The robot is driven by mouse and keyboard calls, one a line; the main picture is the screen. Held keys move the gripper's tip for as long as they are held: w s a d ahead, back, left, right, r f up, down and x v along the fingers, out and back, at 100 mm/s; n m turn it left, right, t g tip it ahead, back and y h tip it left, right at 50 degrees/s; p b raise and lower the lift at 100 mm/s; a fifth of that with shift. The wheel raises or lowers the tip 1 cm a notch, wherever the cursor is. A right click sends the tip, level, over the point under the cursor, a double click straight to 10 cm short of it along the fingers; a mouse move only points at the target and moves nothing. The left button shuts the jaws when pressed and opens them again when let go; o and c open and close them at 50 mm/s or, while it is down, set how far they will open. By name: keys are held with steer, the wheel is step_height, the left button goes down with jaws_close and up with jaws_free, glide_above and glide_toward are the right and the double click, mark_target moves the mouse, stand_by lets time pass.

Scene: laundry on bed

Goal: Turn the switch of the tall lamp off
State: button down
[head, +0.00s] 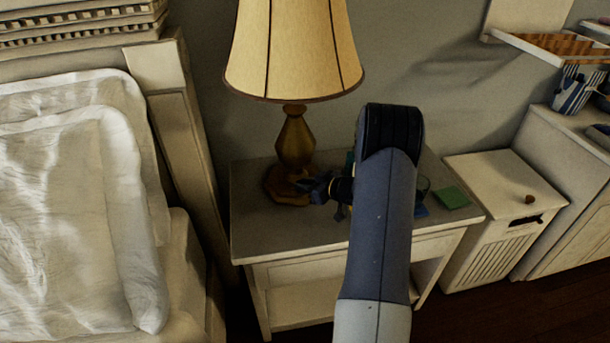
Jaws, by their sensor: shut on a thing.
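The lamp (295,140) stands upright on the nightstand, with a lit-looking cream shade (292,50) and a brass-coloured body. My arm reaches in from the bottom right, and my gripper (308,188) is at the right side of the lamp's base, close to its foot. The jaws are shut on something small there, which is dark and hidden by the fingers. The lamp's switch cannot be made out separately from the gripper.
The white nightstand (252,235) has a green item (452,197) on its right and things partly hidden behind my arm. A bed with white pillows (80,210) is at left. A white hamper-like cabinet (490,170) stands at right, beside a dresser.

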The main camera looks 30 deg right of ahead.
steer(key=shift+w+d+r+n+g+y+p, duration=0.15)
steer(key=shift+n+g+y+p, duration=0.2)
steer(key=shift+n+y+p, duration=0.25)
steer(key=shift+d+n+g+y+p, duration=0.15)
steer(key=shift+n+g+y+p, duration=0.2)
steer(key=shift+n+y+p, duration=0.25)
steer(key=shift+w+d+n+g+y, duration=0.1)
steer(key=shift+n+g+y, duration=0.45)
steer(key=shift+n+y, duration=0.2)
steer(key=shift+w+d+n+g+y, duration=0.1)
steer(key=shift+n+g+y, duration=0.45)
steer(key=shift+n+y, duration=0.15)
steer(key=c, duration=1.3)
jaws_free()
steer(key=v, duration=1)
steer(key=shift+s+d+r, duration=0.15)
steer(key=shift+d, duration=0.1)
